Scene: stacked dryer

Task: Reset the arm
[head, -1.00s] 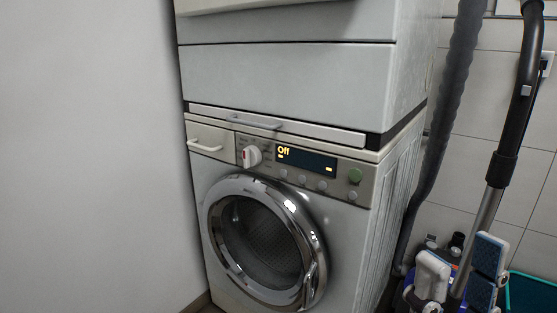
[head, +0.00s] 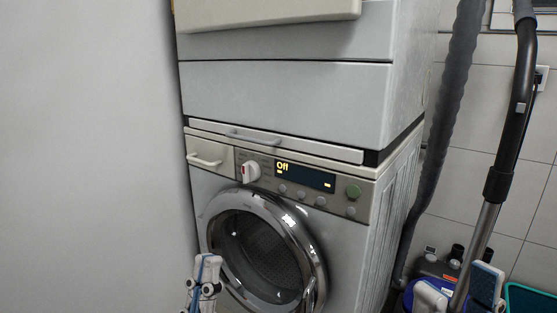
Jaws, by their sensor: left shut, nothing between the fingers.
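My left gripper (head: 207,262) shows at the bottom of the head view, in front of the left edge of the washing machine's round door. Its fingers are together with nothing between them. My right gripper (head: 459,276) is at the lower right, to the right of the machine. Its white finger and blue-padded finger stand apart, with no object held between them. The rest of both arms is out of view.
A front-loading machine (head: 220,177) has a shut door (head: 265,255) and a display (head: 305,178) reading "Off". A stacked unit (head: 280,95) stands on it. A pale wall (head: 90,150) is left; a vacuum tube (head: 507,150) and teal bin (head: 530,298) are right.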

